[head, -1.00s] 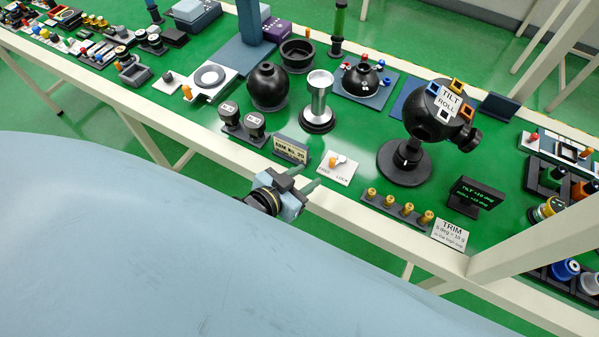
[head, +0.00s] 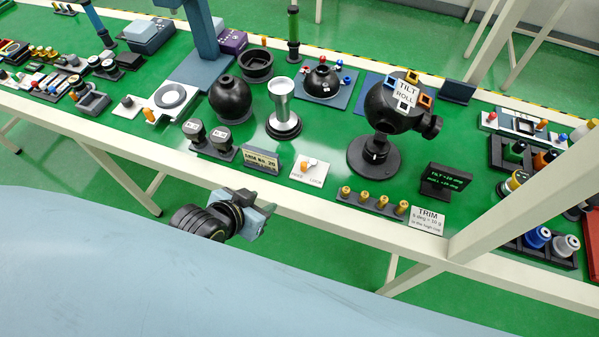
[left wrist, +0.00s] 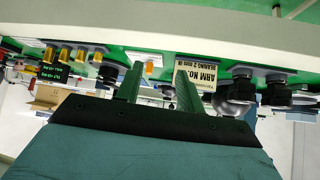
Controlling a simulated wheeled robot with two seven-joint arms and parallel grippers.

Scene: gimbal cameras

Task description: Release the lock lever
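The lock lever is a small orange-tipped lever (head: 304,167) on a white plate (head: 310,175) marked FREE at left and LOCK at right. The plate lies near the front edge of the green table. My left gripper (head: 264,213) is in front of that edge, lower left of the plate and apart from it. In the left wrist view its two green fingers (left wrist: 157,88) stand apart with nothing between them. An orange piece, seemingly the lever (left wrist: 149,67), shows beyond the fingers in that upside-down view. My right gripper is not in view.
The table's pale front rail (head: 225,176) lies between my gripper and the plate. A label block (head: 261,160) stands left of the plate. A row of brass knobs (head: 375,200) lies to its right, and a black ball on a stand (head: 392,110) is behind.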

